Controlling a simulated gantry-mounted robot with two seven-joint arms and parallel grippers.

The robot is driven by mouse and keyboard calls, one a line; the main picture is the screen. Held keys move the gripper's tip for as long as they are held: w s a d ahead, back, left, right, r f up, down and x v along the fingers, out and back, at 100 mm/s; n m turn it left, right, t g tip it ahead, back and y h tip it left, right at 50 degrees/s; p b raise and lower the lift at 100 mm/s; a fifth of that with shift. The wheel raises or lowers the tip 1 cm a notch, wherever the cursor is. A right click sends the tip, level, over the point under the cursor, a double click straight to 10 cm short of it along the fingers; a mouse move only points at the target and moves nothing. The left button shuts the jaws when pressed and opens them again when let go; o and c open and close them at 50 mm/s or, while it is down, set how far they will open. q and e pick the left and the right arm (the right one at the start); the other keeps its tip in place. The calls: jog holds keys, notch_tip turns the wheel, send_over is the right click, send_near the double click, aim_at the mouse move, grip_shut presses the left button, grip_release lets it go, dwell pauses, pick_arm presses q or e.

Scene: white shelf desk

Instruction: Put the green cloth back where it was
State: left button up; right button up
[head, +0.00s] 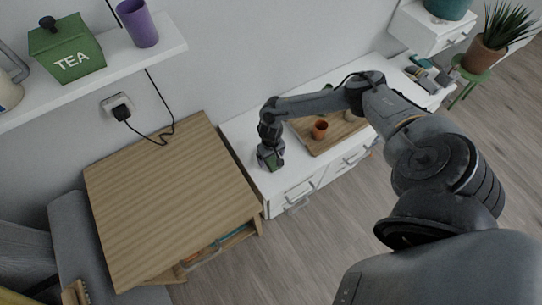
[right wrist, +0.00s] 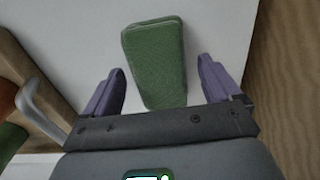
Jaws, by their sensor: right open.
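The green cloth (right wrist: 155,62) is a folded, block-like piece lying on the white desk top in the right wrist view. In the head view only a small green part of it (head: 277,161) shows beside my right gripper (head: 270,160). In the right wrist view my right gripper (right wrist: 165,88) is open, with one purple-grey finger on each side of the cloth's near end. Gaps show between the fingers and the cloth. My left gripper is not in view.
A wooden tray (head: 318,148) with an orange-brown cup (head: 320,130) stands right of the gripper on the white desk (head: 244,134). A wooden table (head: 165,190) stands left of it. A wall shelf (head: 110,62) holds a green tea box (head: 66,48) and a purple cup (head: 138,22).

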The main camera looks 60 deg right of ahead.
notch_tip(320, 180, up, 12)
jog(key=p, duration=0.6)
jog(key=shift+r+p, duration=0.15)
jog(key=shift+p, duration=0.25)
